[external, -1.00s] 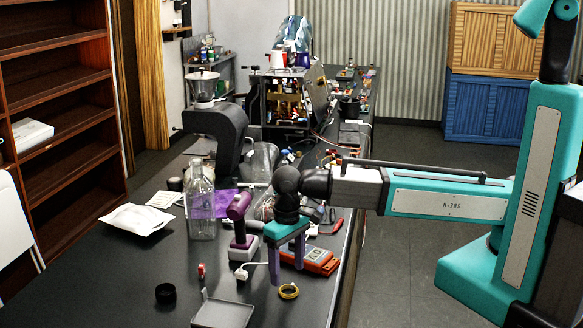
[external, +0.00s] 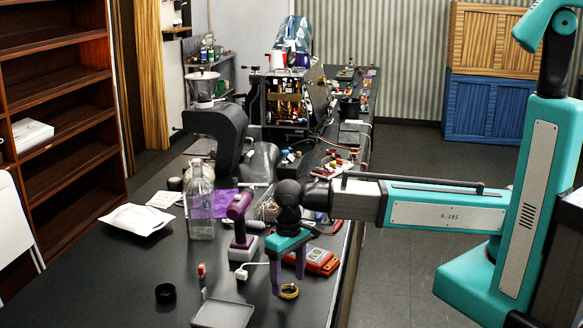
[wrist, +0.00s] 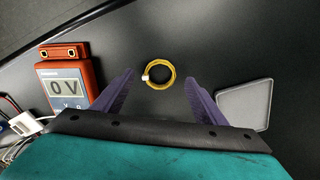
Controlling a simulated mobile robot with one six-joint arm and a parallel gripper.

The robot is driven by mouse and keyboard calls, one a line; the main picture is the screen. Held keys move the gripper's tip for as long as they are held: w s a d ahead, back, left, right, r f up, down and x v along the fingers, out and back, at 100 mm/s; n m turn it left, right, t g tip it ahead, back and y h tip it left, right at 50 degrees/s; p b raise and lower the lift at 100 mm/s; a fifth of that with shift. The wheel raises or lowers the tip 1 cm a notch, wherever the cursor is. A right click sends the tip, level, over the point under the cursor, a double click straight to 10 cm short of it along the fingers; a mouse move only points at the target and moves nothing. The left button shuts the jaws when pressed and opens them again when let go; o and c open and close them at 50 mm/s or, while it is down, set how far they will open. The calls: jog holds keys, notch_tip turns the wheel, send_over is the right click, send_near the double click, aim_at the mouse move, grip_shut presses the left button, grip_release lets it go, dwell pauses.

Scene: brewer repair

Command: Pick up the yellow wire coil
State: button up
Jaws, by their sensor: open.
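The yellow wire coil (external: 290,292) lies flat on the dark workbench near its right edge. In the wrist view the yellow wire coil (wrist: 160,75) is a ring with a small white tag on its left side, between and a little beyond my fingertips. My gripper (external: 288,288) points down just above the coil. In the wrist view my gripper (wrist: 158,78) is open, with its two purple fingers apart on either side of the coil and nothing held. In the external view a finger partly covers the coil's left side.
An orange multimeter (external: 318,261) lies close behind my gripper, left of the fingers in the wrist view (wrist: 68,82). A grey tray (external: 222,314) is on the other side. The workbench edge is close on the right.

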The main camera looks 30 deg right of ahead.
aim_at(288, 289)
jog(key=shift+f+b, duration=0.5)
jog(key=shift+f, duration=0.5)
jog(key=c, duration=1.1)
jog(key=shift+r, duration=0.25)
jog(key=shift+r+b, duration=1.35)
jog(key=shift+r, duration=3.45)
